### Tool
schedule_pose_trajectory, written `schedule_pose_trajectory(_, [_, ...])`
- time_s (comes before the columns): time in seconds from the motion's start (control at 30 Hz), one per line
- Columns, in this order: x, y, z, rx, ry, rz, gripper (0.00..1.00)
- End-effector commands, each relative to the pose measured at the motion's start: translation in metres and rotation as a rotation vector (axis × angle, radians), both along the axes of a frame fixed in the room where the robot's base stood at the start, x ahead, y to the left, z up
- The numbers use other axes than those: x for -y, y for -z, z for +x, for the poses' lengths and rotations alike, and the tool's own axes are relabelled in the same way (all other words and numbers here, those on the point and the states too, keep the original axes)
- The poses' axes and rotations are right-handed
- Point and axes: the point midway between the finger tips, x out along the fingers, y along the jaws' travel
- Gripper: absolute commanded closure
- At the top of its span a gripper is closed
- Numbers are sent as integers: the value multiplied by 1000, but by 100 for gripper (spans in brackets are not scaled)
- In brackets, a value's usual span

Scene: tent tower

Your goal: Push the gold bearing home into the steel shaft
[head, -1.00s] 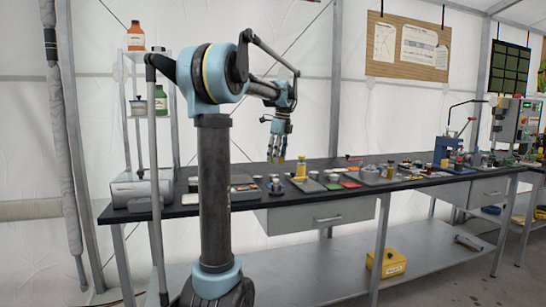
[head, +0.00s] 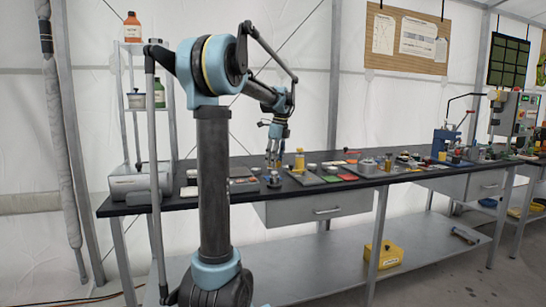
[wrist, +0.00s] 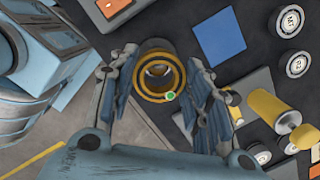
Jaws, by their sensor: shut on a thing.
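My gripper (head: 274,160) points down over the left part of the dark bench in the head view. In the wrist view its two fingers (wrist: 162,82) are shut around a gold ring, which I take as the gold bearing (wrist: 160,97). Its open end faces the camera. A grey cylindrical wall (wrist: 153,45) shows just beyond the ring, which may be the steel shaft. I cannot tell how deep the bearing sits in it. The fingers hide the sides of both. In the head view the bearing is too small to make out clearly.
A yellow cylinder (head: 299,160) stands right of my gripper; the wrist view shows it too (wrist: 275,110). A blue square (wrist: 218,36) and round white-topped pieces (wrist: 296,64) lie nearby. A blue press (head: 446,143) stands farther right on the bench.

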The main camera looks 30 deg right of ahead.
Motion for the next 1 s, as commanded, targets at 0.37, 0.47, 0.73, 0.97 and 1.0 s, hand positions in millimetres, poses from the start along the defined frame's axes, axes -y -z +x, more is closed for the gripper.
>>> schedule_pose_trajectory(0.37, [0, 9, 0, 0, 0, 0, 82])
schedule_pose_trajectory(0.47, [0, 9, 0, 0, 1, 0, 82])
schedule_pose_trajectory(0.73, [1, 8, -1, 0, 2, 0, 82])
schedule_pose_trajectory(0.97, [1, 8, -2, 0, 2, 0, 82])
schedule_pose_trajectory(1.0, [1, 8, -2, 0, 2, 0, 82])
